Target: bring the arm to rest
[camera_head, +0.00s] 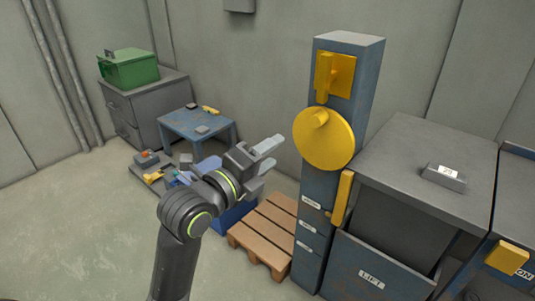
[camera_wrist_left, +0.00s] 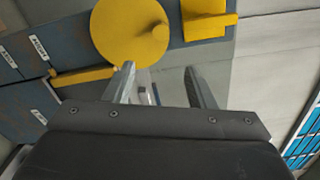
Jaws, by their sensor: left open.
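My left arm rises from the bottom of the head view. Its gripper (camera_head: 271,155) is in the air to the left of a blue-grey column (camera_head: 309,235), with its fingers pointing right. The jaws are apart, and I see nothing held between them. In the left wrist view the two fingers (camera_wrist_left: 158,82) are also spread, with a yellow disc (camera_wrist_left: 126,32) beyond them. In the head view that disc (camera_head: 323,140) is on the column, and a visible gap separates it from the fingertips. My right gripper is not in view.
A yellow lever (camera_head: 325,76) and yellow handle (camera_head: 341,198) are on the column. A grey cabinet (camera_head: 426,160) marked LIFT stands right of it. A wooden pallet (camera_head: 262,239) lies below my gripper. A blue table (camera_head: 197,126) and green box (camera_head: 128,68) are behind left. Floor at left is clear.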

